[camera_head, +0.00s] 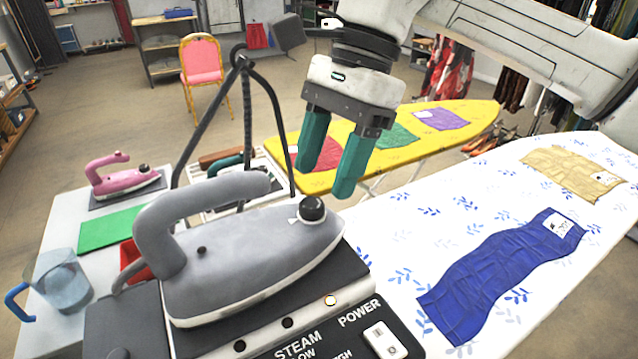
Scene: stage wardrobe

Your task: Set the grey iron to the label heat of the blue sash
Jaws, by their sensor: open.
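The grey iron (255,250) rests on a black steam station in the foreground. A black dial knob (311,208) with a white pointer sits on top near its front end. The blue sash (495,275) lies flat on the white board with blue leaf print, and a white label (559,225) shows at its upper right end. The label's marks are too small to read. My gripper (322,184) has green fingers, is open and empty, and hangs above and behind the iron's dial, apart from it in the picture.
The black station (355,310) has a power switch and a lit indicator. A tan cloth (575,172) lies on the white board (400,235). A yellow board (460,120) behind holds red, green and purple cloths. A pink iron (125,178) and a jug (62,280) stand left.

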